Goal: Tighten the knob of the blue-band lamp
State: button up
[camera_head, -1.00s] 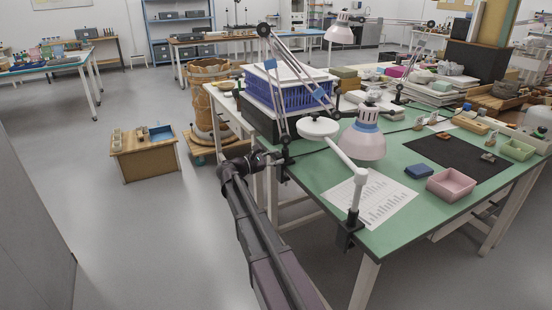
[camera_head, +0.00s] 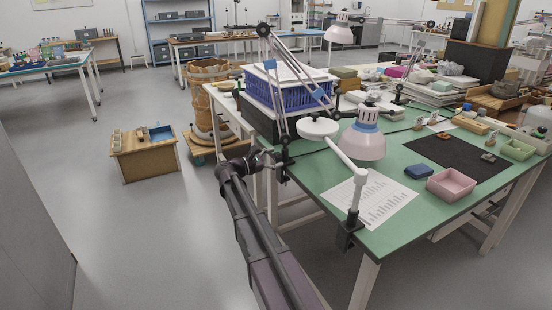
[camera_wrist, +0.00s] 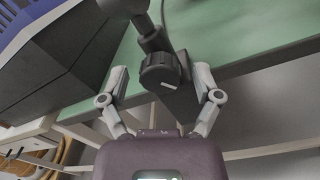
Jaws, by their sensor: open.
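The blue-band lamp (camera_head: 271,66) is clamped at the left edge of the green table, with blue bands on its jointed arm and its shade (camera_head: 363,142) over the table. In the wrist view, its black ridged clamp knob (camera_wrist: 160,72) with a small white mark faces me at the table edge. My gripper (camera_wrist: 159,77) is open, with one finger on each side of the knob and visible gaps between. In the head view my gripper (camera_head: 268,160) is small and dark beside the clamp (camera_head: 285,153), and its fingers are hard to make out.
A white lamp (camera_head: 347,155) is clamped at the table's near corner. A blue crate (camera_head: 283,93) on a black box stands behind the clamp; the box (camera_wrist: 60,65) fills the wrist view's upper left. A printed sheet (camera_head: 370,200) and pink tray (camera_head: 451,184) lie on the table.

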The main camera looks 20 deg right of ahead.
jog(key=a, duration=1.1)
jog(key=shift+s+a, duration=0.25)
jog(key=shift+s, duration=0.15)
